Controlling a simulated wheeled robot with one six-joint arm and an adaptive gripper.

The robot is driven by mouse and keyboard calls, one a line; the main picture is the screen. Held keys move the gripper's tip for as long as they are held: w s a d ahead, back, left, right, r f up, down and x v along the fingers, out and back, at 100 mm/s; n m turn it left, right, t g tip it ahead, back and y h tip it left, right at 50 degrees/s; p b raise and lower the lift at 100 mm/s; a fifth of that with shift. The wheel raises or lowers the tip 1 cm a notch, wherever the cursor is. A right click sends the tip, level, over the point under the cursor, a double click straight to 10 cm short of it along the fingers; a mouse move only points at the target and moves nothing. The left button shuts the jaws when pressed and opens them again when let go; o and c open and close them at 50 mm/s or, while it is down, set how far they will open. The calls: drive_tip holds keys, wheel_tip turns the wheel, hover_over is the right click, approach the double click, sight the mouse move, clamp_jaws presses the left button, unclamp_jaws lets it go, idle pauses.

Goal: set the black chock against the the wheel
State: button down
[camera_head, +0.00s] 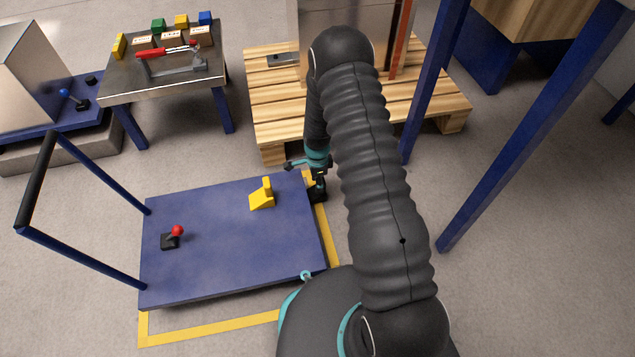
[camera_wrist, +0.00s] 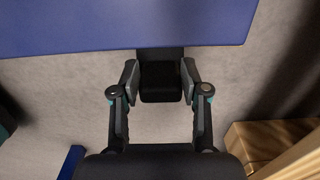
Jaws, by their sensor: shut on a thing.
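The black chock (camera_wrist: 161,82) sits between the two fingers of my gripper (camera_wrist: 160,76) in the wrist view, and the fingers are shut on it. In the head view the black chock (camera_head: 318,191) is low by the right edge of the blue cart deck (camera_head: 215,258), near its far right corner. My gripper (camera_head: 309,166) is above it, partly hidden by my arm. In the wrist view the deck (camera_wrist: 70,25) overlaps or closely borders the chock's far end. No wheel shows; the deck hides whatever is under it. I cannot tell whether the chock touches a wheel or the floor.
A yellow chock (camera_head: 262,197) and a black piece with a red knob (camera_head: 170,239) lie on the deck. Yellow floor tape (camera_head: 205,327) borders the cart. A wooden pallet (camera_head: 270,105) stands close behind my gripper. A tool table (camera_head: 165,84) is at the back left.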

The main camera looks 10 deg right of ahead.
drive_tip(key=shift+f, duration=0.15)
drive_tip(key=c, duration=0.6)
unclamp_jaws()
